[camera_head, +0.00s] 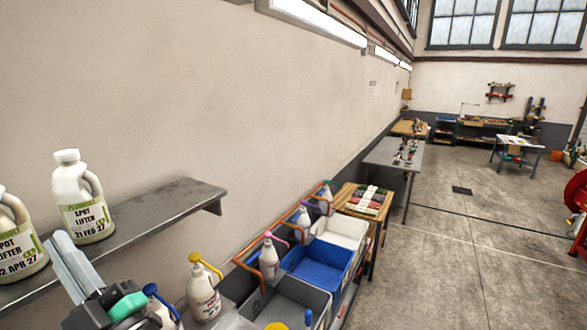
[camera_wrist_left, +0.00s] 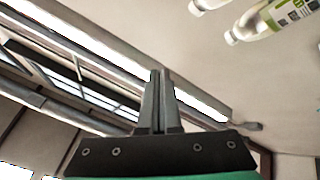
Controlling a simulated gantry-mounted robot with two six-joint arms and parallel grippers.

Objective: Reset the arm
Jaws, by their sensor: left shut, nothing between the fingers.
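My left gripper (camera_head: 62,240) is at the lower left of the head view, its fingers pointing up in front of the grey wall shelf. In the left wrist view its two fingers (camera_wrist_left: 158,76) are together with nothing between them. Two white spot lifter jugs stand on the shelf: one (camera_head: 84,205) just above the gripper and one (camera_head: 18,245) cut by the left edge. The jugs also show at the top right of the left wrist view (camera_wrist_left: 262,25), apart from the fingers. My right gripper is not in view.
The wall shelf (camera_head: 165,208) ends right of the jugs. Tables stand along the wall farther back. The floor (camera_head: 450,260) at right is open.

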